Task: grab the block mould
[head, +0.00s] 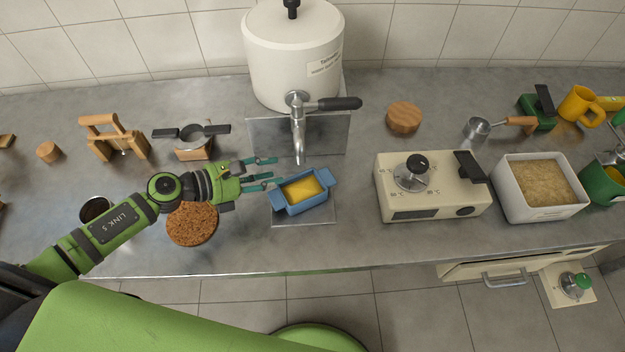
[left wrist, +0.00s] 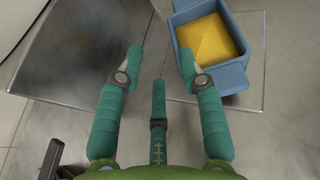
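The block mould (head: 303,191) is a blue rectangular tray with end handles and a yellow filling. It sits on a thin metal plate (head: 318,217) below the tank's tap. My left gripper (head: 272,171) is open and empty, just left of the mould. In the left wrist view the mould (left wrist: 210,45) lies ahead and to the right of the teal fingers. The open left gripper (left wrist: 158,65) has bare plate and counter between its fingertips. The right fingertip is close to the mould's near corner; I cannot tell if they touch. My right gripper is not in view.
A white tank (head: 293,55) with a tap (head: 298,130) stands behind the mould. A cream heater box (head: 430,186) stands to the right. A round cork mat (head: 192,223) lies under my left forearm. Counter between mould and heater is clear.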

